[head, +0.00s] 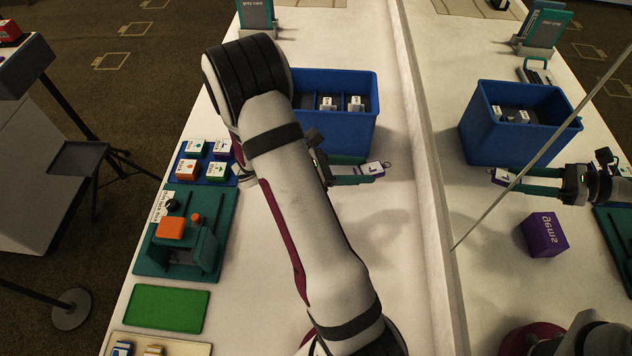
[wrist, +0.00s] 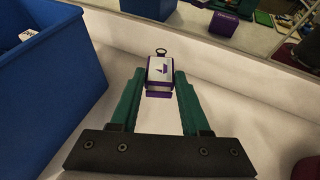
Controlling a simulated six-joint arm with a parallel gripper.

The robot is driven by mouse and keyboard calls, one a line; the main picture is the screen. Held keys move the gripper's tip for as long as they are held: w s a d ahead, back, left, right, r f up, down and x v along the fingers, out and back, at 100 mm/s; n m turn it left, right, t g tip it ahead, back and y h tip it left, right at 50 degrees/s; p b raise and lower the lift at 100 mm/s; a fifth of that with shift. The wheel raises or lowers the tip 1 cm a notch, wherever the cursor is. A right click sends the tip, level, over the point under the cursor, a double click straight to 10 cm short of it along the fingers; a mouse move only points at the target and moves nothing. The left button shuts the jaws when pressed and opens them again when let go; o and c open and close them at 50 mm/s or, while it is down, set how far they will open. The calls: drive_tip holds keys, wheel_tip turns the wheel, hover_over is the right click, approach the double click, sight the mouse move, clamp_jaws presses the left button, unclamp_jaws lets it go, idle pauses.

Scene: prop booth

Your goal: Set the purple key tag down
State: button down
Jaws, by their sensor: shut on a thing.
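My gripper (head: 366,172) is shut on the purple key tag (head: 373,168), a small block with a white label face and a metal ring at its far end. The tag sits between the teal fingertips, held above the white table just right of and in front of the blue bin (head: 345,135). In the wrist view the purple key tag (wrist: 160,70) is between the tips of my gripper (wrist: 160,80), its ring pointing away. The blue bin (wrist: 60,80) fills the left of that view. Several white-labelled tags lie in the bin's divided inside.
A mirror (head: 480,50) runs along the right side and reflects the bin, my gripper and a purple box. To the left are a blue tray (head: 204,180) of tags, a teal fixture (head: 150,262) with an orange block (head: 171,228), and a green pad (head: 167,308). The table right of my arm is clear.

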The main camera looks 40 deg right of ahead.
drive_tip(key=w+a+f, duration=0.1)
drive_tip(key=w+f, duration=0.1)
drive_tip(key=w, duration=0.1)
drive_tip(key=w+a+f, duration=0.2)
drive_tip(key=w, duration=0.2)
drive_tip(key=w+a+f, duration=0.2)
drive_tip(key=w+f, duration=0.1)
drive_tip(key=shift+w, duration=0.3)
drive_tip(key=shift+a+f, duration=0.1)
drive_tip(key=shift+f, duration=1.85)
drive_tip(key=shift+c, duration=1.9)
unclamp_jaws()
drive_tip(key=shift+f, duration=0.1)
